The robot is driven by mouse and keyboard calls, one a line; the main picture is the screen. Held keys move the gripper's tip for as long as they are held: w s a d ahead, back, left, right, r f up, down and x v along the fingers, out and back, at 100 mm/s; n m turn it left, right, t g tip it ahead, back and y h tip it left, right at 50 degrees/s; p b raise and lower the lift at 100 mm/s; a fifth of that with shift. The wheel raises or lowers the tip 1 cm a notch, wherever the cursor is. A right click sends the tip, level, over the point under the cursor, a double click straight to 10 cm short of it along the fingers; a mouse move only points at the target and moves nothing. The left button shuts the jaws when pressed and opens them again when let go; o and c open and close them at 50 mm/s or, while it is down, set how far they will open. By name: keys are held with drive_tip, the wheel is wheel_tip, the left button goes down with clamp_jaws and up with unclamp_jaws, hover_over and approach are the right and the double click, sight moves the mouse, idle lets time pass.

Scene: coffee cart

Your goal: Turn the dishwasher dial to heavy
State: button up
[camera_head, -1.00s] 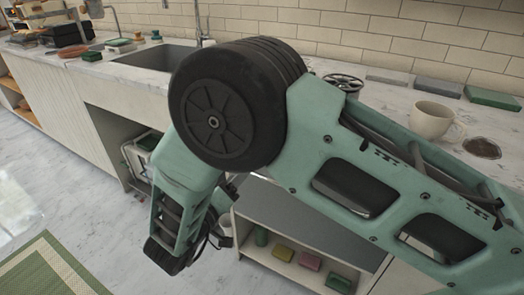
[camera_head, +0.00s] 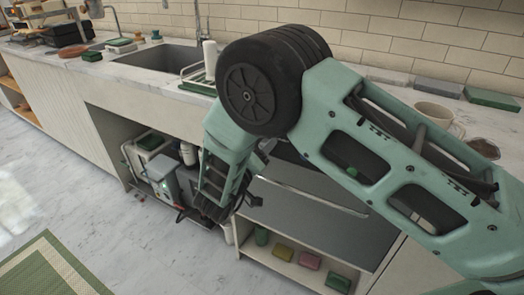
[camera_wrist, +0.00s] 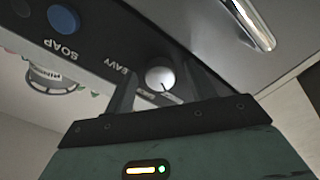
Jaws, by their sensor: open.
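The dishwasher (camera_head: 325,215) is a dark grey front with a long handle under the counter. In the wrist view its dark control panel (camera_wrist: 95,45) appears upside down, with a round pale dial (camera_wrist: 160,78) and a small dark mark at the dial's lower edge. The lettering "EAVY" shows left of the dial, its first letter hidden. My gripper (camera_wrist: 160,70) is open, with one finger on either side of the dial in the picture; I cannot tell whether they touch it. In the head view my arm hides the dial.
A blue button (camera_wrist: 63,18) marked SOAP is on the panel. A metal handle (camera_wrist: 250,22) lies at upper right. A sink (camera_head: 160,57) and a cup (camera_head: 432,113) are on the counter. Grey equipment (camera_head: 165,172) stands in the open bay left of my arm.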

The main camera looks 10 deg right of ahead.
drive_tip(key=c, duration=1)
